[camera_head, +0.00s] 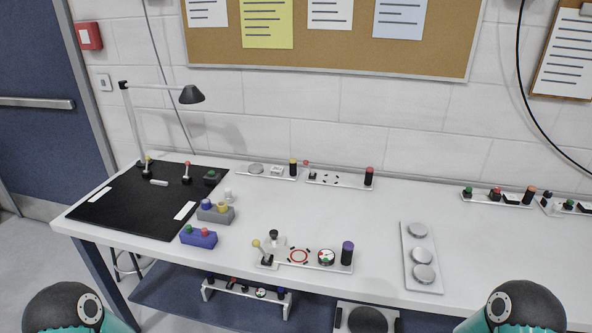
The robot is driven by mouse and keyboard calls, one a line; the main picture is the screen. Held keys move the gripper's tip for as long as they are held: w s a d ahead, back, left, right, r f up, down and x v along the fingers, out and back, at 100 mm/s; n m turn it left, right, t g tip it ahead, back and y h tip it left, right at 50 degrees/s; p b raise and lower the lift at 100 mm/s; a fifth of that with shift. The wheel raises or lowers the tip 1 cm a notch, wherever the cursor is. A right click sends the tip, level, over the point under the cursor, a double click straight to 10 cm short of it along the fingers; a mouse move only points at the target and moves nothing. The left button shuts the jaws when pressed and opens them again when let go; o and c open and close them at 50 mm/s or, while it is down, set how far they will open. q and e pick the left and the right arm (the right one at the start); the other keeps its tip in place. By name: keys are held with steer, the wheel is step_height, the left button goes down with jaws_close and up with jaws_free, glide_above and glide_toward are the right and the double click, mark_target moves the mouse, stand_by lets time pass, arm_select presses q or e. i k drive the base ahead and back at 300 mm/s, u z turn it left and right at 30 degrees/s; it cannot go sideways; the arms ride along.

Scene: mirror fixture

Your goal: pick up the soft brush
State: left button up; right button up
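I cannot pick out a soft brush for certain; the small items on the white table (370,225) are too small to tell. A small white piece (228,195) stands just right of the mat. Neither of my grippers is in view; only rounded black and teal parts of my arms show in the bottom corners.
A grey block (216,215) and a blue block (199,238) stand beside the mat. A white fixture plate (325,265) is at the front, a plate with round discs (407,255) at right. A black lamp (191,95) overhangs the mat. The middle of the table is clear.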

mark_target(228, 198)
steer(key=z, duration=0.1)
steer(key=k, duration=0.5)
steer(key=u, duration=0.3)
steer(key=i, duration=1.35)
steer(key=z, duration=0.65)
